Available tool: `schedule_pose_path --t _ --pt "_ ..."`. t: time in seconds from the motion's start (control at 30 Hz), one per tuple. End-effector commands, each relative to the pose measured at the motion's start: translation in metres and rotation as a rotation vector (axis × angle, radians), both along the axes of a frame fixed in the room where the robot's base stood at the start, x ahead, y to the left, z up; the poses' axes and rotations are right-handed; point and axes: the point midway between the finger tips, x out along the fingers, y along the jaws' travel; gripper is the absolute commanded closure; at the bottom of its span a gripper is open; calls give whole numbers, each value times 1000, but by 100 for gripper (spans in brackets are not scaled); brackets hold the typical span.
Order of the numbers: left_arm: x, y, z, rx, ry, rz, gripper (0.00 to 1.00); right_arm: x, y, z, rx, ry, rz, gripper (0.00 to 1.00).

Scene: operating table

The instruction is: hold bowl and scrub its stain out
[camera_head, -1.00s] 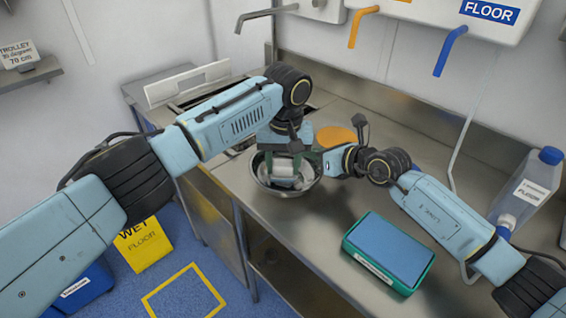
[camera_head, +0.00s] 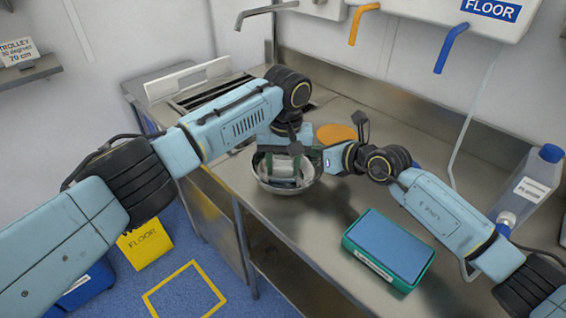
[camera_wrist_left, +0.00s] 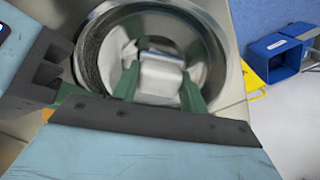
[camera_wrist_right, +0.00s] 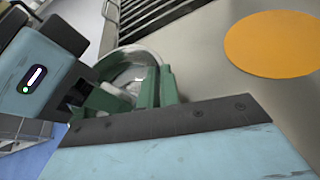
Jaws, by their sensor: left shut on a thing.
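A shiny metal bowl (camera_head: 313,186) stands on the steel counter. My left gripper (camera_head: 285,166) reaches down into it from above, shut on a pale block-like scrubber (camera_wrist_left: 161,76) with green fingers on either side. The scrubber is inside the bowl, close to its inner surface; I cannot tell whether it touches. The bowl also shows in the left wrist view (camera_wrist_left: 212,62). My right gripper (camera_wrist_right: 157,87) is at the bowl's right side, its green fingers close together at the rim and seemingly gripping it. No stain can be made out; the scrubber and fingers hide much of the inside.
An orange disc (camera_head: 336,134) lies on the counter behind the bowl. A green tray with a blue top (camera_head: 392,249) lies at the front right. A clear bottle with a blue cap (camera_head: 531,187) stands far right. A yellow floor sign (camera_head: 146,246) stands below left.

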Motion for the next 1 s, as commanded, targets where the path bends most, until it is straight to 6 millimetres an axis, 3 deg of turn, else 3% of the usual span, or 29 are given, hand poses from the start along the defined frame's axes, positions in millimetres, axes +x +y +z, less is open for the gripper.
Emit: schedule_pose_path --t 0.5,1.0 --pt "-10 -6 -1 0 1 0 75 -1 0 -3 -3 5 1 100" --pt "9 6 -1 1 0 3 75 -1 0 -3 -3 5 1 100"
